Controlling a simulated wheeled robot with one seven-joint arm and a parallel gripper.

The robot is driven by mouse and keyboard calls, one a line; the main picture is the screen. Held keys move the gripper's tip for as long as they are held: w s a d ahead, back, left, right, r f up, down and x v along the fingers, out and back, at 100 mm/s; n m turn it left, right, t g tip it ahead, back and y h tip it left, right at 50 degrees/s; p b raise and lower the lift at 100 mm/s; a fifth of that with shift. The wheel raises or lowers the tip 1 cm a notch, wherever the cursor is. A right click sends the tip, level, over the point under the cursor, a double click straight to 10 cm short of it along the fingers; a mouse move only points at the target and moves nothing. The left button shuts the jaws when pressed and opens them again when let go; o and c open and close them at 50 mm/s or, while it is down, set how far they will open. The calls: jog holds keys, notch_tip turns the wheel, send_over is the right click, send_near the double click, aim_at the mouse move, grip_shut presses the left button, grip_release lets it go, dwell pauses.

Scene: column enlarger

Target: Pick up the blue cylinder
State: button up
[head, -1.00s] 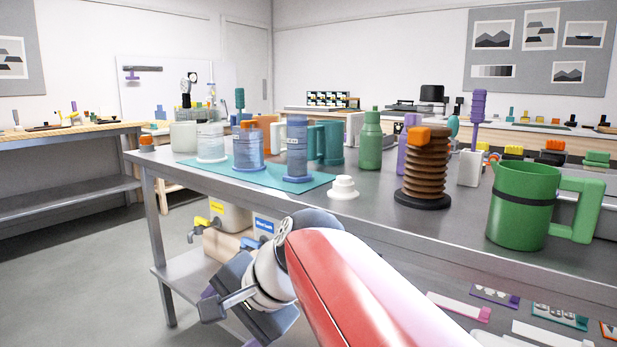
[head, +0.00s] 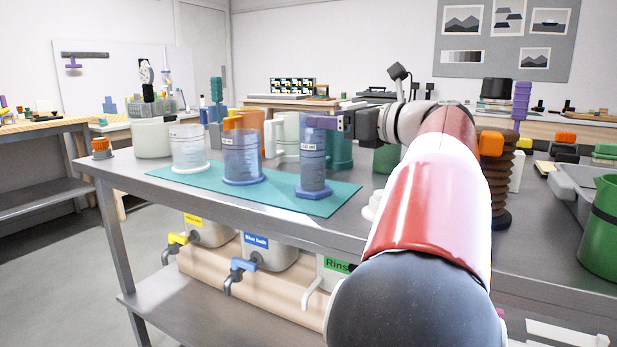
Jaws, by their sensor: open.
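A tall translucent blue cylinder (head: 313,172) with a blue foot stands upright on the teal mat (head: 272,197), at the mat's right part. My gripper (head: 318,122) is level with the cylinder's top, reaching in from the right. One purple finger shows across the cylinder's rim; the other finger is hidden. I cannot tell whether the finger touches the cylinder or is beside it. A shorter, wider blue beaker (head: 241,158) stands on the mat to the left.
A clear beaker (head: 189,150) and a white pot (head: 152,138) stand further left. Behind are an orange mug (head: 251,119), a white mug (head: 288,133) and a teal mug (head: 340,150). A brown bellows bottle (head: 500,190) and green jug (head: 603,230) stand right.

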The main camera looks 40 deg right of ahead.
aim_at(323, 155)
notch_tip(323, 155, down, 7)
jog(key=shift+w+d+f+b, duration=0.1)
jog(key=shift+w+b, duration=0.05)
jog(key=shift+b, duration=0.75)
jog(key=shift+w+f, duration=0.15)
jog(key=shift+f, duration=0.05)
jog(key=w, duration=0.2)
jog(key=w+a, duration=0.1)
jog(key=w, duration=0.4)
jog(key=shift+a+r+p, duration=0.1)
jog(key=shift+a+p, duration=0.15)
jog(key=shift+p, duration=0.1)
jog(key=c, duration=1.5)
jog(key=shift+c, duration=0.2)
jog(key=shift+r, duration=0.1)
notch_tip(323, 155, up, 20)
jog(key=p, duration=0.2)
